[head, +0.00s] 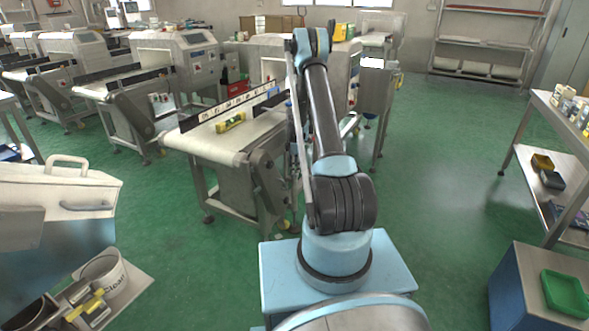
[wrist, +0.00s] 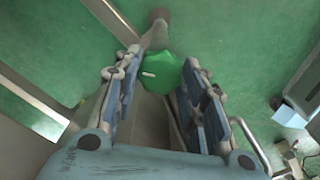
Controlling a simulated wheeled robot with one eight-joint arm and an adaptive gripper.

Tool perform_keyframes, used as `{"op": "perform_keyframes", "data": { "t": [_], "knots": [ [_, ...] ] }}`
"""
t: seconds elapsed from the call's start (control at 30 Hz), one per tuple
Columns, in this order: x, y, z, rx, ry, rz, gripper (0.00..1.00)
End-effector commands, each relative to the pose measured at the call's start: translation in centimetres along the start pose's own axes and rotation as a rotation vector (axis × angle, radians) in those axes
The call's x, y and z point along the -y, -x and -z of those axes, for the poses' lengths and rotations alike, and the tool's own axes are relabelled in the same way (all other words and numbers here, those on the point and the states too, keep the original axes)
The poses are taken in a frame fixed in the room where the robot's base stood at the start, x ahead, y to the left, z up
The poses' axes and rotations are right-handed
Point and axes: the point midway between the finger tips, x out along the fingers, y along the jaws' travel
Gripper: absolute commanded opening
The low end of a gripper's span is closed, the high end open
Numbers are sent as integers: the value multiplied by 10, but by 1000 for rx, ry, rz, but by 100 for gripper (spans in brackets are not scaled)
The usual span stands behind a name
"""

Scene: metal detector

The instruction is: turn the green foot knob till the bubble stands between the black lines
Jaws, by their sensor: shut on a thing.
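The green foot knob (wrist: 160,76) shows in the wrist view, with a short white mark on its top face. My gripper (wrist: 158,68) has its two blue-and-grey fingers on either side of the knob, shut on it. A grey foot (wrist: 158,16) shows just beyond the knob. In the head view, a yellow spirit level (head: 230,122) lies on the pale conveyor belt (head: 205,141) of the nearest machine. Its bubble and black lines are too small to read. In the head view my gripper and the knob are hidden behind my arm and the conveyor.
Other conveyor machines (head: 130,85) stand at the left and back. A white bin (head: 102,274) stands at the lower left. Green floor right of my arm is clear.

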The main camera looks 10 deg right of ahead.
Motion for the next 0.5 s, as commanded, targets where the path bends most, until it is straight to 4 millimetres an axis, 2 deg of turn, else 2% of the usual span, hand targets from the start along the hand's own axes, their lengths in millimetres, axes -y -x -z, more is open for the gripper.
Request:
{"op": "perform_keyframes", "data": {
  "t": [0.03, 0.1, 0.13, 0.5],
  "knots": [
    [-2, 0, -1, 1, -1, -3, 40],
    [-1, 0, -1, 1, -1, -3, 56],
    [-1, 0, -1, 1, -1, -2, 58],
    [0, 2, 0, 1, -1, -1, 58]
  ]
}}
